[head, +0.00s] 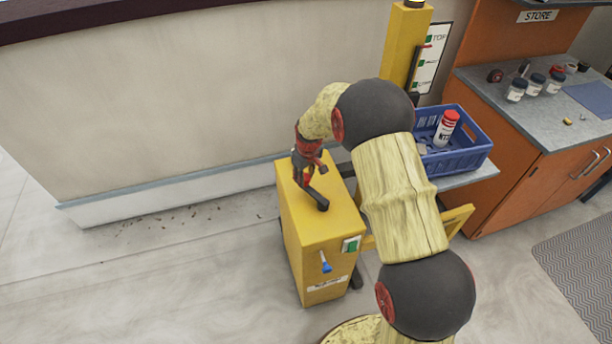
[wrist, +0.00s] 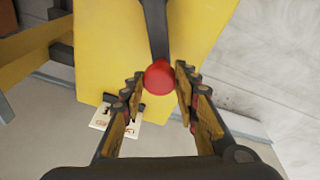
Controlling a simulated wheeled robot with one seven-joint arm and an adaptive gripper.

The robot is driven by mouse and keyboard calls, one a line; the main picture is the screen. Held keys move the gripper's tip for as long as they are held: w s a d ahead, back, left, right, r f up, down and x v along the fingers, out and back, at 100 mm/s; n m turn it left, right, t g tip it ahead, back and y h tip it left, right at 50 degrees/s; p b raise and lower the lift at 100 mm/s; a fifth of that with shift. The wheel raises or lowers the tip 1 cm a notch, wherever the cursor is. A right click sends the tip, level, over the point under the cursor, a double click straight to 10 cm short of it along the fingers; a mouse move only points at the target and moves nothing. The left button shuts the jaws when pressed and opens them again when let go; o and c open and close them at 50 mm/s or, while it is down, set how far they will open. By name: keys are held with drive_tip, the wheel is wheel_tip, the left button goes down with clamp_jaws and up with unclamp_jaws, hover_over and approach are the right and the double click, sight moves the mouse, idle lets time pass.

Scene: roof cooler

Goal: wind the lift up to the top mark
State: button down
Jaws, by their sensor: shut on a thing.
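The lift has a yellow winch box (head: 318,235) on the floor and a yellow mast (head: 402,45) behind it. A dark crank arm (head: 318,197) lies on top of the box. In the wrist view the crank arm (wrist: 154,30) ends in a red knob (wrist: 159,77). My gripper (head: 305,180) is over the box top at the crank's end. In the wrist view my gripper's fingers (wrist: 159,92) stand on both sides of the knob, shut on it. A mark board (head: 432,60) beside the mast reads TOP at its upper end. A red pointer (head: 426,46) shows near the upper mark.
A blue crate (head: 482,150) with a red-capped white bottle (head: 446,128) rests on the lift's platform (head: 468,178). An orange cabinet (head: 545,190) with a grey counter holding several jars stands to the right. A blue-handled lever (head: 325,262) is on the box front.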

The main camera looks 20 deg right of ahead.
drive_tip(key=shift+s+a+r, duration=0.15)
drive_tip(key=shift+a+r, duration=0.1)
drive_tip(key=shift+a, duration=0.6)
drive_tip(key=shift+s+a, duration=0.1)
drive_tip(key=shift+s+a, duration=0.65)
drive_tip(key=c, duration=1.6)
unclamp_jaws()
drive_tip(key=shift+a+f, duration=0.1)
drive_tip(key=shift+f, duration=0.05)
drive_tip(key=shift+c, duration=0.2)
drive_tip(key=shift+o, duration=1.3)
drive_tip(key=shift+s, duration=0.1)
drive_tip(key=shift+d, duration=0.2)
